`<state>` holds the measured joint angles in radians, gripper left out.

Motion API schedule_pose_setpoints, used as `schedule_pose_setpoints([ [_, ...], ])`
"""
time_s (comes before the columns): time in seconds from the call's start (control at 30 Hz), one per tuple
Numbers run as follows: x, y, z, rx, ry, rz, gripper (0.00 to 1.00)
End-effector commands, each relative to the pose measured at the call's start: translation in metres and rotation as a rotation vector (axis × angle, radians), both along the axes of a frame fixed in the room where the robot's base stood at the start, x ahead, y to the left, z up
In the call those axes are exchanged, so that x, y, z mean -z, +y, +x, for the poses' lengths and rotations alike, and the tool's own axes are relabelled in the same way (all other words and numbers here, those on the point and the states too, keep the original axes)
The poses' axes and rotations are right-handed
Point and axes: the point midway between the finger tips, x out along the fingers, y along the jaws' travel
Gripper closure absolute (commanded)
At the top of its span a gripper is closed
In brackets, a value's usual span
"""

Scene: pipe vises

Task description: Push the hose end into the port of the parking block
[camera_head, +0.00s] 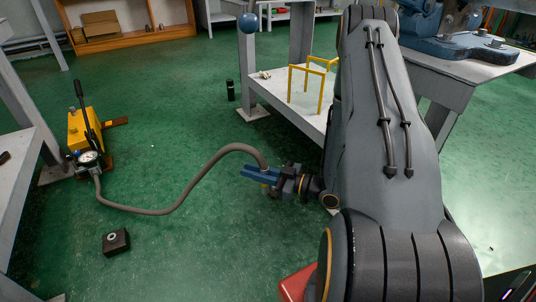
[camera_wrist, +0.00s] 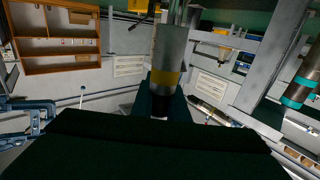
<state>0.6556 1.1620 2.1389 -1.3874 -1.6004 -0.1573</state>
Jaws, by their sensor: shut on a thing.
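The parking block (camera_head: 121,241) is a small dark block on the green floor at lower left in the head view, with a pale ring around its port (camera_head: 112,237) on top. My gripper (camera_head: 252,172), with blue fingers, is shut on the hose end, well right of the block and apart from it. The grey hose (camera_head: 160,211) enters the grip from above. A bit of the yellow band shows below the fingers. In the wrist view the hose end (camera_wrist: 170,50) is a grey metal cylinder with a yellow band and a dark tip.
The hose runs to a yellow hand pump (camera_head: 84,128) with a gauge (camera_head: 88,157) at left. A bench with a low shelf (camera_head: 283,112) bearing yellow frames (camera_head: 306,88) stands behind my gripper. The floor between block and gripper is clear apart from the hose.

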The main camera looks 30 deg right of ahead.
Motion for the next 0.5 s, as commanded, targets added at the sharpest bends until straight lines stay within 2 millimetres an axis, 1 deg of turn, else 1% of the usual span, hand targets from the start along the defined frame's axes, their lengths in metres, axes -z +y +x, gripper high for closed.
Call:
schedule_pose_setpoints([
  [0.03,0.019,-0.014,0.02,0.044,-0.003,0.0,1.0],
  [0.17,0.053,-0.051,0.07,0.171,-0.003,0.0,1.0],
  [0.2,0.063,-0.062,0.085,0.211,-0.003,-0.001,1.0],
  [0.3,0.087,-0.091,0.122,0.311,-0.003,0.0,1.0],
  [0.4,0.106,-0.117,0.154,0.406,-0.002,0.001,1.0],
  [0.5,0.119,-0.14,0.179,0.487,-0.003,0.001,1.0],
])
